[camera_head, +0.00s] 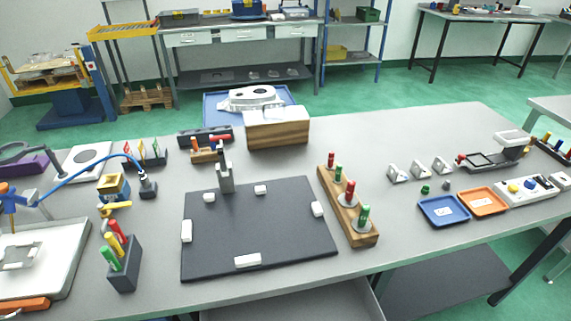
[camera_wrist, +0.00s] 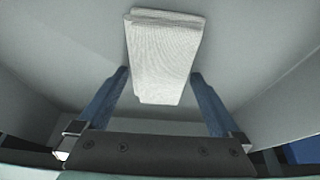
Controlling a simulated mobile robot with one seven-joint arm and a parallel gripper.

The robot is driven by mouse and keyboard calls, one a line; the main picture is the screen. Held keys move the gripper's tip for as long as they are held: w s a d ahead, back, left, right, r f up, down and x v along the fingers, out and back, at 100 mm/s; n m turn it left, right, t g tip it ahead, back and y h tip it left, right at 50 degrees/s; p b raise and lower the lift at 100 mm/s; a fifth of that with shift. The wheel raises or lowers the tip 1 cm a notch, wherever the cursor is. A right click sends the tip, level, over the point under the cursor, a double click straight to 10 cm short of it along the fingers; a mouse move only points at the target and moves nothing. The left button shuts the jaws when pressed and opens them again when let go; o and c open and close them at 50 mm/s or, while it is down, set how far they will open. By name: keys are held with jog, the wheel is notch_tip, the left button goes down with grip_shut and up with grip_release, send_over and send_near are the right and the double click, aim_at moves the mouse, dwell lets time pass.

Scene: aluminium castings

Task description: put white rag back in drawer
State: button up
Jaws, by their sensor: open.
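The white rag (camera_wrist: 166,50) is a folded, woven cloth in the upper middle of the wrist view. It lies inside a grey drawer (camera_wrist: 250,45), whose walls slope at both sides. My gripper (camera_wrist: 159,78) has its two blue fingers apart, one on each side of the rag's near end. The fingers do not visibly press on the cloth; I cannot tell the height between them and it. In the head view, the pulled-out drawer (camera_head: 290,302) shows under the table's front edge. Neither the rag nor my gripper is visible there.
The grey table (camera_head: 400,255) carries a black board (camera_head: 255,235) with white blocks, a wooden peg stand (camera_head: 335,195), a pen holder (camera_head: 122,265), and blue (camera_head: 443,211) and orange (camera_head: 482,201) trays. Its front edge lies above the drawer. The drawer floor around the rag looks clear.

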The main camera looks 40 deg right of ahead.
jog(key=p+v, duration=0.2)
jog(key=v, duration=1)
jog(key=shift+r, duration=0.2)
jog(key=w+r+n+t+h, duration=0.2)
jog(key=w+r+t, duration=0.4)
jog(key=w+r, duration=1.15)
jog(key=w+a+r+n+t, duration=0.1)
jog(key=w+a+r+t, duration=0.15)
jog(key=r, duration=0.65)
jog(key=w+a+r+t, duration=0.1)
jog(key=a+r+t, duration=0.15)
jog(key=r, duration=0.65)
jog(key=a+r+n+t+y, duration=0.1)
jog(key=a+r+t, duration=0.2)
jog(key=r, duration=0.5)
jog(key=a+r+t, duration=0.2)
jog(key=r, duration=0.5)
jog(key=s+a+r+n+t+y, duration=0.1)
jog(key=s+a+r+t, duration=0.2)
jog(key=r, duration=0.6)
jog(key=s+a+r+n+t+y, duration=0.1)
jog(key=s+a+r+t, duration=0.3)
jog(key=s+r, duration=0.4)
notch_tip(320, 180, up, 2)
jog(key=shift+a+r+y, duration=0.2)
jog(key=shift+a+y, duration=0.3)
jog(key=shift+y, duration=0.2)
